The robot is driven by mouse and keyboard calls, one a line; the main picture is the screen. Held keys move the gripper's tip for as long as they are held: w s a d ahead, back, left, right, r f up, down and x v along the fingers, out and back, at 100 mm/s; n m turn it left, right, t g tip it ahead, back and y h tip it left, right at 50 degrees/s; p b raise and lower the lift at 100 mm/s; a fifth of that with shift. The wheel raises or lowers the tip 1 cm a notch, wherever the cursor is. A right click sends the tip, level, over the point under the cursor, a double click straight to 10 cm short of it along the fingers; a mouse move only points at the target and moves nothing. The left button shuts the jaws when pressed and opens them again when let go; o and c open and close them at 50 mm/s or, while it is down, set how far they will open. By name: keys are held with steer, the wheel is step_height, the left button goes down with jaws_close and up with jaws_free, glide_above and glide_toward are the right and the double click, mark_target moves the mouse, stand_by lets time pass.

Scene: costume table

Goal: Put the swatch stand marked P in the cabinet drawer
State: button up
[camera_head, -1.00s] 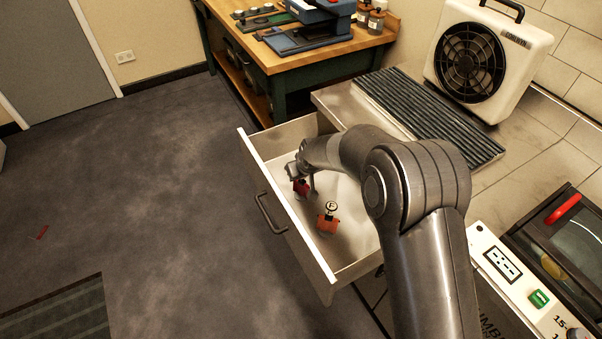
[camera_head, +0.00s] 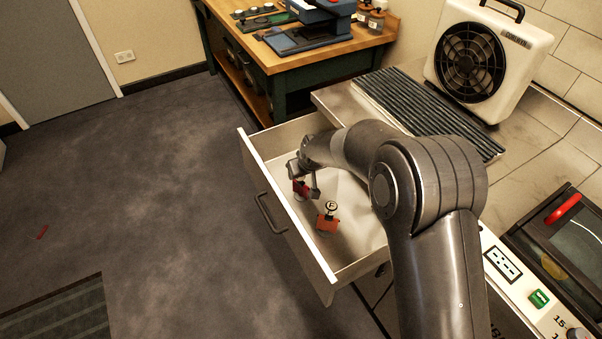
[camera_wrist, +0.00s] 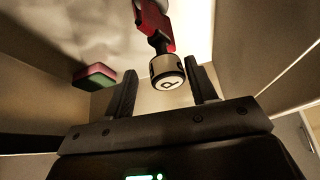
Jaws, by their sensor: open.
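A swatch stand with a red body (camera_head: 301,187) stands inside the open cabinet drawer (camera_head: 290,238), near its left wall. In the wrist view its round pale cap (camera_wrist: 168,72) carries a dark letter that reads as P, turned in the picture. My gripper (camera_head: 304,178) reaches down into the drawer at this stand. In the wrist view my gripper (camera_wrist: 164,88) is open, with one finger on each side of the cap and gaps between.
A pink and green block (camera_wrist: 95,76) shows at the left of the wrist view. The drawer walls stand close around my gripper. A ribbed dark mat (camera_head: 425,110) and a white fan heater (camera_head: 490,60) are on the counter above. A wooden workbench (camera_head: 270,55) stands behind.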

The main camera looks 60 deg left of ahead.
steer(key=v, duration=0.9)
steer(key=shift+d+r, duration=0.2)
steer(key=shift+r, duration=0.15)
steer(key=w+d+r+m+t, duration=0.2)
steer(key=w+d+r+m, duration=0.1)
steer(key=w+d+r, duration=1)
steer(key=w+d+r+m+t+h, duration=0.1)
steer(key=w+d+r+m, duration=0.15)
steer(key=d, duration=0.85)
steer(key=w+d+r+m+t+h, duration=0.15)
steer(key=w+d+r, duration=0.25)
steer(key=d, duration=0.7)
steer(key=s+d+r+m+h, duration=0.1)
steer(key=s+d+r+m, duration=0.15)
steer(key=d, duration=0.65)
steer(key=s+d+r+m, duration=0.1)
steer(key=d+m, duration=0.2)
steer(key=d, duration=0.7)
steer(key=s+d+m+h, duration=0.2)
steer(key=s+d+m, duration=0.2)
steer(key=s+d, duration=0.7)
steer(key=shift+d+f+t, duration=0.35)
steer(key=shift+d, duration=0.85)
